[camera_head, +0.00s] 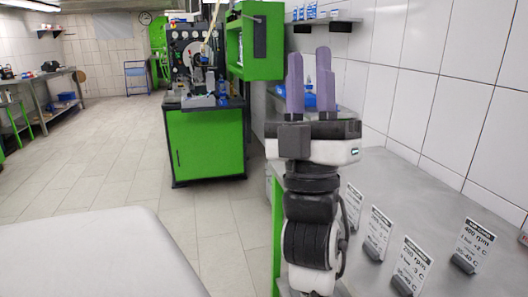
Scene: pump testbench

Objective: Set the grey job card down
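Several white job cards with dark headers stand in dark holders on the grey steel bench at the lower right. One card reads 400 rpm (474,243); a nearer card (413,264) stands to its left, and two others (377,231) and (353,204) stand farther back. I cannot tell which of them is the grey job card. My gripper (309,65) points up above the left edge of the bench, with its two purple fingers apart. No card shows between the fingers. It is well above and left of the cards. My arm hides part of the bench.
The steel bench (420,190) has a bare stretch behind the cards, against the tiled wall. A green cabinet (206,145) with test gear stands ahead, and a green wall box (255,40) hangs beyond my gripper. The tiled floor (100,150) is open at left.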

